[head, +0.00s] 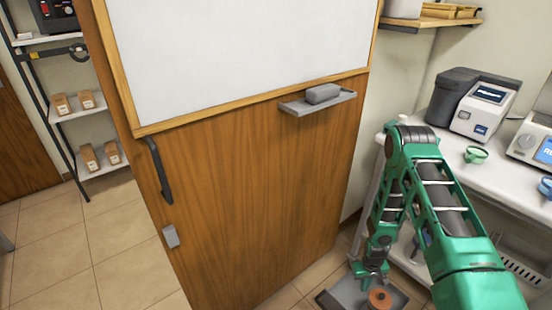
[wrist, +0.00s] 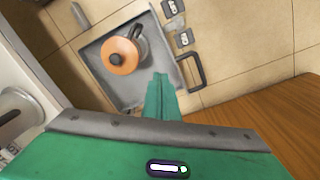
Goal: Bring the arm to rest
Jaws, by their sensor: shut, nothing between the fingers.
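My green arm reaches down at the right of the head view. My gripper (head: 370,270) points down near the floor, beside the white bench. In the wrist view its green fingers (wrist: 159,95) are together with nothing between them. They appear over the near edge of a grey tray (wrist: 98,50). A round orange-topped container (wrist: 120,56) with a dark handle sits in that tray. Both also show low in the head view, the tray (head: 330,300) and the container (head: 379,299), close by my gripper.
A wooden door or cabinet panel (head: 260,190) with a whiteboard (head: 240,50) stands left of my arm. The white bench (head: 490,175) at the right carries instruments (head: 483,105) and a green cup (head: 476,155). Tiled floor (head: 80,250) is clear at the left.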

